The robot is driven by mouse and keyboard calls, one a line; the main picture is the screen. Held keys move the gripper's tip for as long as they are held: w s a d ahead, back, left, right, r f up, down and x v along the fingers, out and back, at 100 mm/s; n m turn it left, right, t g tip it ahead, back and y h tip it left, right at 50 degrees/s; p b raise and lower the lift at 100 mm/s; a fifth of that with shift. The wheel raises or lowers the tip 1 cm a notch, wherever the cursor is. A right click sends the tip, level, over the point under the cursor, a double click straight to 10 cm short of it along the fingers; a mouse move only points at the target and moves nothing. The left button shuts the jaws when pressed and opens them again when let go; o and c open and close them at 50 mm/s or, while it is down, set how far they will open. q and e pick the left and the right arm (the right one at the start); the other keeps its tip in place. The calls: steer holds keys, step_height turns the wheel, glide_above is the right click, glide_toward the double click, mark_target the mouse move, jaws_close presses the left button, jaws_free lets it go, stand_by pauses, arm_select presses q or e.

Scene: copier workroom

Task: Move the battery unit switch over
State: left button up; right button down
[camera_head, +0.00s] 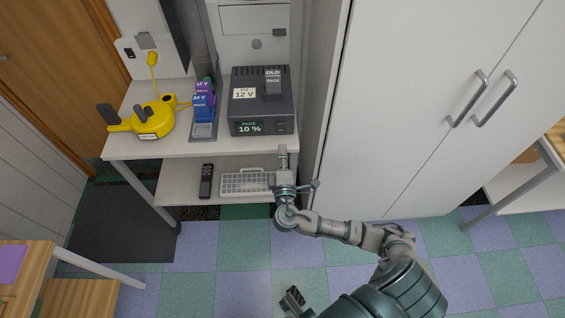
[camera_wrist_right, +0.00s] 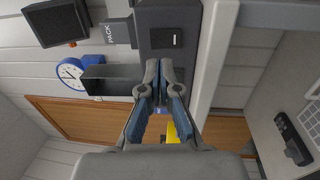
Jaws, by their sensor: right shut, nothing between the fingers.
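The battery unit (camera_head: 247,117) is a dark grey box on the right of the upper shelf. Its display reads PACK 10 % and its label reads 12 V. A block marked OLD PACK (camera_head: 273,80) sits in its top. The switch (camera_head: 282,126) is a small dark piece at the right of the front face; a dark panel with a white mark, seemingly it, shows in the wrist view (camera_wrist_right: 166,39). My right gripper (camera_head: 283,151) is shut and empty, just in front of and below the switch. Its fingertips (camera_wrist_right: 160,66) point at the unit; contact cannot be told.
A rack (camera_head: 203,130) holding 12 V and 24 V packs (camera_head: 202,103) stands left of the unit, then a yellow device (camera_head: 153,119). A remote (camera_head: 206,181) and a pale gridded tray (camera_head: 240,182) lie on the lower shelf. A white cabinet (camera_head: 400,120) stands close on the right.

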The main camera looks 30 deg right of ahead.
mark_target(280, 126)
steer(key=x, duration=0.5)
steer(key=shift+w+a+r+b, duration=0.1)
steer(key=shift+w+b, duration=0.25)
steer(key=shift+w, duration=0.15)
steer(key=shift+w+d+r, duration=0.1)
steer(key=shift+w+d, duration=0.25)
steer(key=shift+w, duration=0.15)
arm_select(q)
steer(key=w, duration=0.1)
steer(key=w+t, duration=0.1)
steer(key=w+d+r, duration=0.1)
steer(key=shift+t+h, duration=0.3)
steer(key=shift+t, duration=0.1)
arm_select(e)
steer(key=shift+d, duration=0.3)
arm_select(q)
steer(key=shift+a, duration=0.1)
arm_select(e)
steer(key=shift+a, duration=0.1)
